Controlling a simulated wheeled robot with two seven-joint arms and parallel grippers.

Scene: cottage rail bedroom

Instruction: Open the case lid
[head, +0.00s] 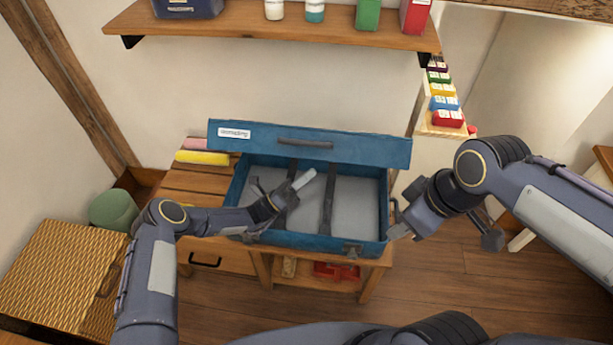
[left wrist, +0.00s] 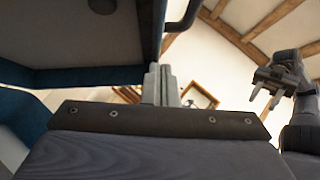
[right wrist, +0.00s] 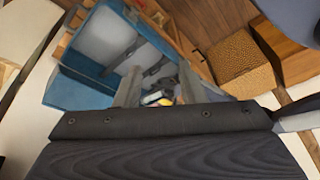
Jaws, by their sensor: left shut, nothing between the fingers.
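The blue case stands on a wooden table, and its front wall (head: 300,241) faces me. Its lid (head: 360,148) is raised along the back edge, with a dark handle and a white label on the face toward me. The grey interior with two dark straps is exposed. My left gripper (head: 305,180) is shut and empty, above the inside of the case near the lid. In the left wrist view its fingers (left wrist: 162,84) are together beside the lid. My right gripper (head: 397,219) is open and empty just beside the case's right end; its parted fingers show in the right wrist view (right wrist: 158,88).
A yellow roll (head: 202,158) and a pink one lie on the table left of the case. A wooden shelf (head: 270,32) with bottles and boxes hangs above the lid. A wicker chest (head: 60,270) stands at left. Open floor lies at right.

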